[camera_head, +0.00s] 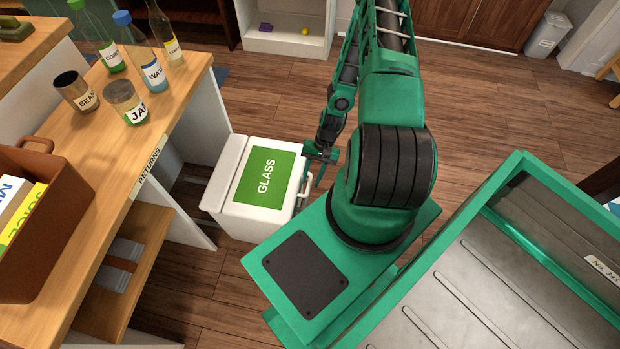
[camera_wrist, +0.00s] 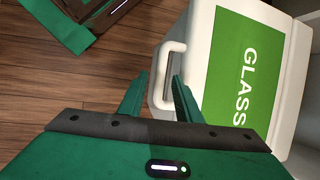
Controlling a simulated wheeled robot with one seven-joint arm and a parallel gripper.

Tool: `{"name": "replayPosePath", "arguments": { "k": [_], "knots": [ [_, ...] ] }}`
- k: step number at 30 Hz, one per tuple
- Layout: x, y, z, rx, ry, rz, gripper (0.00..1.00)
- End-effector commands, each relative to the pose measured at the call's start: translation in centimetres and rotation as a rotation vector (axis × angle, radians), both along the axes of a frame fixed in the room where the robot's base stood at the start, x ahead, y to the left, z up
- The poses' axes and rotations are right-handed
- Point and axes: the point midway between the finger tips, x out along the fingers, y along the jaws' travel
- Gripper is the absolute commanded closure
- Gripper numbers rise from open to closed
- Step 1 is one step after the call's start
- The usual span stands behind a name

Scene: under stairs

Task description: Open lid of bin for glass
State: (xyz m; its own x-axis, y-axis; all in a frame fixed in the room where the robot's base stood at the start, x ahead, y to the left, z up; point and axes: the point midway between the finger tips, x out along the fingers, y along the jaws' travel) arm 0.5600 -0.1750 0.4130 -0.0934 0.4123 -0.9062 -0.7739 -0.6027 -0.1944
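The glass bin (camera_head: 230,222) is a white box with its lid (camera_head: 241,165) down. The lid carries a green label reading GLASS, which also shows in the wrist view (camera_wrist: 235,75). A white loop handle (camera_head: 305,188) sticks out from the lid's right edge; in the wrist view the handle (camera_wrist: 160,75) lies just ahead of and between my fingertips. My gripper (camera_head: 319,163) is at the bin's right side, close to the handle. In the wrist view my gripper's (camera_wrist: 158,85) two green fingers are apart with nothing clamped. I cannot tell whether a finger touches the handle.
A wooden counter (camera_head: 185,85) marked RETURNS stands left of the bin, with several bottles, a can (camera_head: 76,91) and a jar (camera_head: 125,102) on it. A brown crate (camera_head: 50,235) sits at its near end. Open wooden floor (camera_head: 260,95) lies beyond the bin.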

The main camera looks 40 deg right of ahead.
Motion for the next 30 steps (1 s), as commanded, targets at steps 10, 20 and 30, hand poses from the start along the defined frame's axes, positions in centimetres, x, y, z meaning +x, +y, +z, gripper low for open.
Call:
{"name": "replayPosePath", "arguments": {
  "k": [10, 20, 30],
  "knots": [
    [-0.02, 0.00, 0.02, 0.001, 0.001, 0.000, 1.00],
    [-0.06, -0.02, 0.03, 0.000, 0.001, 0.001, 1.00],
    [-0.10, -0.03, 0.02, 0.000, 0.002, 0.001, 1.00]
  ]
}}
